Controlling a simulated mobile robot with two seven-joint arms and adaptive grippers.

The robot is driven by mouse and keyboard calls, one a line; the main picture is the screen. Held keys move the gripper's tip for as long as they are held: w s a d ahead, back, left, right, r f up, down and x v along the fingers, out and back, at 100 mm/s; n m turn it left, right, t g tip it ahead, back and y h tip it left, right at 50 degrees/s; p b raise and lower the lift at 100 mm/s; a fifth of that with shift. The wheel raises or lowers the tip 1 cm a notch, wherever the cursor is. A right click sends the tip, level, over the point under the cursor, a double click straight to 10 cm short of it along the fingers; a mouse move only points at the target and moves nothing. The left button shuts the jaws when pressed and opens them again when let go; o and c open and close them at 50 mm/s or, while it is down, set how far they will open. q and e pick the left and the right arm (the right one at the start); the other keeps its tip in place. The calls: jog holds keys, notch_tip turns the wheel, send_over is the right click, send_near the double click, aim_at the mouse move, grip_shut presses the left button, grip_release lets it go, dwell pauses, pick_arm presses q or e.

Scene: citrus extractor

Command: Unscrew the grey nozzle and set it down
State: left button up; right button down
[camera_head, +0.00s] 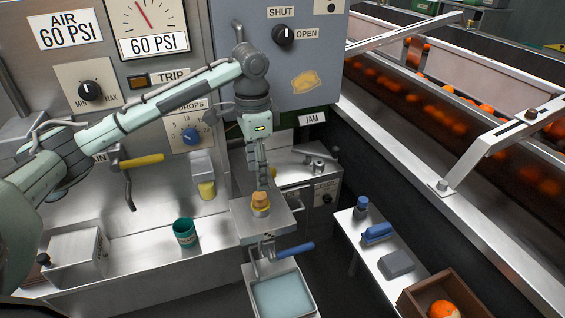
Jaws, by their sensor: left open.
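My left arm comes in from the left, and its gripper (262,182) points down, open, over the small metal stand (243,222) in the middle. An orange-brown piece (261,198) in a yellow ring (261,210) is on the stand, directly below the fingertips. At this size I cannot tell whether the fingers touch it. I cannot clearly pick out a grey nozzle; it may be hidden by the gripper or too small to tell. My right gripper is not in view.
A teal cup (185,232) and a yellow cup (207,190) are left of the stand. A blue-handled lever (295,250) and a tray of pale liquid (282,297) are in front. A side shelf (372,258) holds a blue bottle (361,207), brush (377,233) and grey block (396,264).

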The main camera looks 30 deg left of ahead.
aim_at(260, 193)
pick_arm(q)
jog(key=shift+w+f, duration=0.1)
jog(key=shift+w, duration=0.05)
notch_tip(260, 193, down, 8)
jog(key=shift+r, duration=0.15)
grip_shut()
jog(key=n, duration=0.5)
jog(key=shift+n, duration=0.3)
jog(key=n, duration=0.6)
jog(key=shift+r+n, duration=0.1)
jog(key=shift+n, duration=0.2)
jog(key=shift+c, duration=1.6)
grip_release()
